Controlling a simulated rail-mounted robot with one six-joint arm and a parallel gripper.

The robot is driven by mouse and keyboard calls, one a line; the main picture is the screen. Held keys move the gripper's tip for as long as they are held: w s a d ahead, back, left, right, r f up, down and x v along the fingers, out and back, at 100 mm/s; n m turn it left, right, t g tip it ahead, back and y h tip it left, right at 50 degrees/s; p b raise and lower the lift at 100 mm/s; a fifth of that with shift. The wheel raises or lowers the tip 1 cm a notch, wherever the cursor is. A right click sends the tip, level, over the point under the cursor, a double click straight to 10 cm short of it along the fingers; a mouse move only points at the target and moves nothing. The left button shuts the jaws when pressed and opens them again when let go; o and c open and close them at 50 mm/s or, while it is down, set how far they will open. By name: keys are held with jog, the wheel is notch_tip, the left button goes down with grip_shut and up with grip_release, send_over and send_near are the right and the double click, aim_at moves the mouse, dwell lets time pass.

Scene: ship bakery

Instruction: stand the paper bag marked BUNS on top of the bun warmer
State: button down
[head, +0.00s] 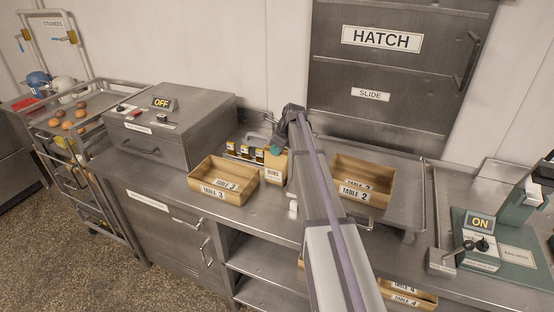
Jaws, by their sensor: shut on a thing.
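The small tan paper bag (274,170), with a white label that seems to read BUNS, is upright behind the counter's front edge, between two tan trays. My gripper (275,148) is shut on its top; the arm hides part of the view to its right. I cannot tell whether the bag's base touches the counter. The grey metal box (185,108) at the left, with a front handle and a label too small to read, looks like the bun warmer. An OFF sign (163,103) and a small dark switch stand on its top.
Several small dark jars (245,152) stand behind. A green machine with an ON sign (480,222) is at right. A trolley (92,103) holds buns at left.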

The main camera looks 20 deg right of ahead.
jog(key=shift+f+p, duration=0.2)
jog(key=shift+p, duration=0.1)
jog(key=shift+f, duration=0.25)
jog(key=c, duration=1.3)
grip_release()
jog(key=shift+r, duration=0.1)
